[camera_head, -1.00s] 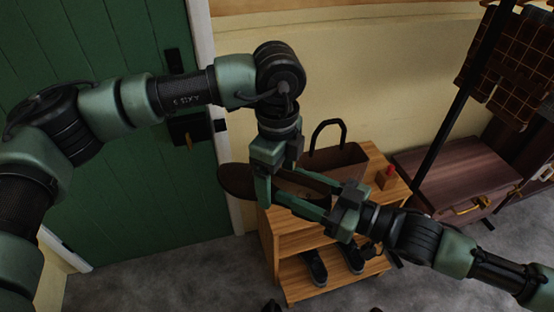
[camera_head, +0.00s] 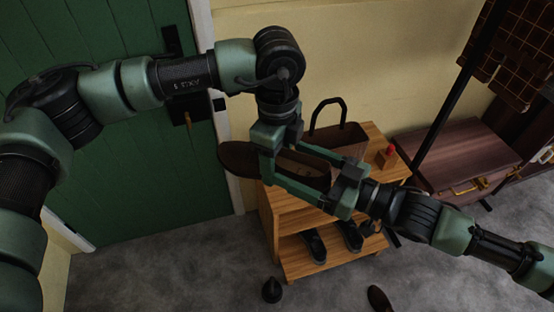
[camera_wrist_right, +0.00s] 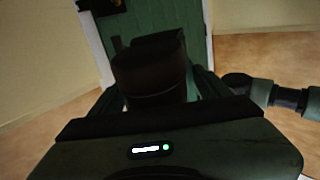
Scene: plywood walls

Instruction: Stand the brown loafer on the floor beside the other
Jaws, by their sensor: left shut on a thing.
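The brown loafer (camera_head: 238,158) is in the air in front of the shoe bench. My left gripper (camera_head: 280,158) comes down from above and is shut on it. My right gripper (camera_head: 292,170) reaches in from the right, its spread fingers on either side of the loafer. The right wrist view shows the dark loafer (camera_wrist_right: 150,78) between these fingers; the contact is too dark to judge. The other brown loafer (camera_head: 378,299) is on the floor at the bottom edge, partly cut off.
The wooden shoe bench (camera_head: 310,270) carries a brown bag (camera_head: 345,138) and a small red-topped item (camera_head: 388,154). Dark shoes (camera_head: 316,246) stand on its lower shelf. A small black cone-like object (camera_head: 272,290) is on the floor.

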